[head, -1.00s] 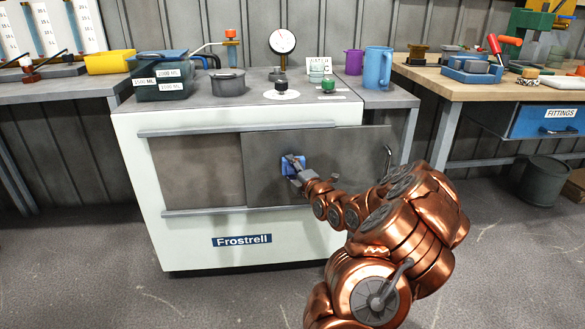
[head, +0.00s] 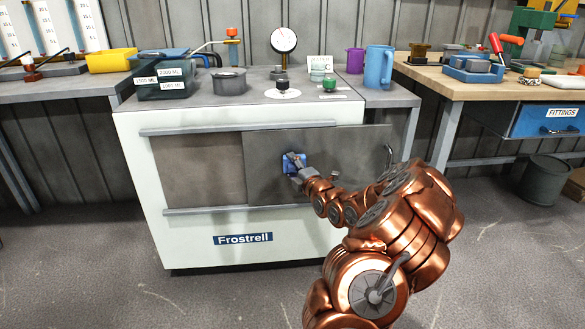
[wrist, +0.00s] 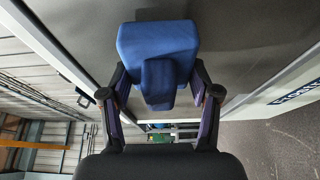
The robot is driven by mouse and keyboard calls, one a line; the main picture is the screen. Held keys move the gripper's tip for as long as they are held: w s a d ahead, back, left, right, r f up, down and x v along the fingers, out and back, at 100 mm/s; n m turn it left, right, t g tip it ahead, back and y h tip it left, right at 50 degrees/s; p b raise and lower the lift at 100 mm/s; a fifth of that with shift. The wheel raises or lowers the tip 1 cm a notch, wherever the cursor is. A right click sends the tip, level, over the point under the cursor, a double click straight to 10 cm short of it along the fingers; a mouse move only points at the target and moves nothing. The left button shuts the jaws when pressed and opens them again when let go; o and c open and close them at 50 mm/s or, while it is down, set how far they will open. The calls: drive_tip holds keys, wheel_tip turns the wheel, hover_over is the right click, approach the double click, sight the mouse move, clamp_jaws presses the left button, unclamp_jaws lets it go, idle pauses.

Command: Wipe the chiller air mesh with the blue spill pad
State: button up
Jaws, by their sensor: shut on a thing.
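The white chiller (head: 140,230) marked Frostrell stands ahead of me. Its front has a brownish-grey recessed area (head: 198,168) on the left, which may be the air mesh; its texture is too fine to tell. A flat dark grey panel (head: 345,155) with a handle at its right covers the right part. My gripper (head: 299,168) is shut on the blue spill pad (head: 288,160), in front of this grey panel near its left side. In the wrist view the pad (wrist: 158,40) is held by its raised grip between my fingers (wrist: 160,95). I cannot tell whether it touches the panel.
Rails (head: 250,128) run above and below the front panels. A blue jug (head: 378,70) stands to the right. A workbench (head: 480,88) is at the right. Floor before the chiller is clear.

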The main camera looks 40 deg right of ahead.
drive_tip(key=shift+w+d, duration=0.5)
drive_tip(key=shift+w, duration=0.15)
idle(0.3)
drive_tip(key=shift+s+d, duration=0.65)
drive_tip(key=shift+d, duration=0.15)
drive_tip(key=shift+s+d, duration=0.6)
drive_tip(key=shift+d, duration=0.2)
drive_tip(key=shift+w, duration=0.1)
drive_tip(key=shift+c, duration=0.5)
drive_tip(key=a+b, duration=0.1)
drive_tip(key=w+a+b, duration=0.1)
drive_tip(key=b, duration=0.1)
drive_tip(key=shift+w+f, duration=0.2)
drive_tip(key=shift+w, duration=0.05)
drive_tip(key=shift+w+a+r+b, duration=0.2)
drive_tip(key=shift+w+a+b, duration=0.25)
drive_tip(key=shift+a+b, duration=0.25)
drive_tip(key=shift+d, duration=0.1)
